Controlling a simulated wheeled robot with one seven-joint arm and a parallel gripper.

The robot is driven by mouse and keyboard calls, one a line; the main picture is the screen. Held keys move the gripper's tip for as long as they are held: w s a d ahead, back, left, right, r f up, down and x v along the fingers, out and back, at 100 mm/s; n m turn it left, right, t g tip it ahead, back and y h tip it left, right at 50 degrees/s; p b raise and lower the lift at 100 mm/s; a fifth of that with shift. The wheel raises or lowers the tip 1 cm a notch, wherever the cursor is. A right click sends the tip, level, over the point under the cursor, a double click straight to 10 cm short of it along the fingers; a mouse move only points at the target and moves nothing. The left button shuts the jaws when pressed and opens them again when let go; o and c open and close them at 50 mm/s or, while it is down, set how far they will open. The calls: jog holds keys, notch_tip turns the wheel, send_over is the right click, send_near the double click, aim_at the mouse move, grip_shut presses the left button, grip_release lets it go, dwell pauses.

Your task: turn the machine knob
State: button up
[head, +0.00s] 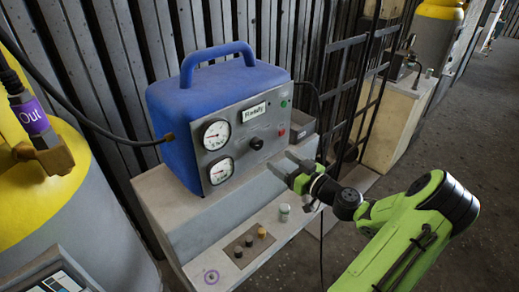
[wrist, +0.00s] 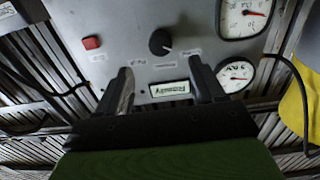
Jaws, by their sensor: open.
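The blue machine (head: 222,110) with a carrying handle stands on a grey ledge, its grey front panel facing my arm. The black machine knob (head: 256,143) sits on that panel, right of two round gauges. In the wrist view the knob (wrist: 161,42) shows with a light pointer mark, beyond my fingertips. My gripper (head: 290,170) is open and empty, in front of the panel, lower and right of the knob in the head view. In the wrist view its two dark fingers (wrist: 158,80) are spread apart, with the knob apart from both.
The panel also has a red button (wrist: 92,42), a gauge (wrist: 236,75) and a label (wrist: 169,89). A yellow-topped tank (head: 40,190) stands left; a black metal frame (head: 345,95) stands right.

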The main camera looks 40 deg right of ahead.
aim_at(259, 146)
jog(key=w, duration=0.9)
jog(key=shift+a, duration=0.1)
jog(key=c, duration=1)
